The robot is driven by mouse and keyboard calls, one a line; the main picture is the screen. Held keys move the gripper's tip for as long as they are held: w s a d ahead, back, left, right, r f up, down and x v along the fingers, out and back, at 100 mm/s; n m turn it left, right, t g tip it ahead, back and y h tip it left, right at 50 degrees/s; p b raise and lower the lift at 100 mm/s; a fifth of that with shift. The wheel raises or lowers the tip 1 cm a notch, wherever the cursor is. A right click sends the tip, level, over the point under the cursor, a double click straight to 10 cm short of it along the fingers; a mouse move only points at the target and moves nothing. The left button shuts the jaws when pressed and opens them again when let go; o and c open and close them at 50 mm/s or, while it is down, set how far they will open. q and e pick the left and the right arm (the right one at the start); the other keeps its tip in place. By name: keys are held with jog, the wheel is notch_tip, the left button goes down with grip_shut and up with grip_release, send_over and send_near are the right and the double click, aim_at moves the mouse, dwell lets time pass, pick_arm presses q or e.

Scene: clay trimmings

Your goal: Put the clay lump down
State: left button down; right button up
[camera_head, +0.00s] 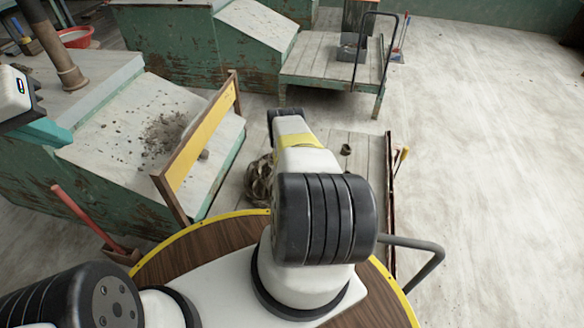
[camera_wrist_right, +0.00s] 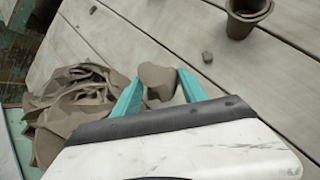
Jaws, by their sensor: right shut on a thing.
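In the right wrist view, a grey-brown clay lump (camera_wrist_right: 156,80) sits between the two teal fingers of my right gripper (camera_wrist_right: 160,88), which is shut on it. The planks lie below the lump; I cannot tell whether it touches them. In the head view my right arm hides this gripper and the lump. My left gripper (camera_head: 52,132) is at the left edge of the head view, beside the sloped green bench; only part of its teal fingers shows, and its opening cannot be judged.
A pile of folded clay trimmings (camera_wrist_right: 75,92) lies left of my right gripper on the planks (camera_wrist_right: 125,38). A small clay bit (camera_wrist_right: 207,57) and a brown pot (camera_wrist_right: 246,14) lie beyond. A yellow-faced board (camera_head: 205,135) stands along the sloped bench (camera_head: 110,150).

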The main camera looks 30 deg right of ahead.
jog(key=d, duration=0.2)
jog(key=shift+w+d+f, duration=0.15)
jog(key=shift+d, duration=0.15)
jog(key=shift+d+f, duration=0.2)
jog(key=shift+f, duration=0.7)
jog(key=shift+d+f, duration=0.15)
jog(key=shift+f, duration=0.7)
jog(key=o, duration=1.5)
jog(key=shift+f, duration=0.15)
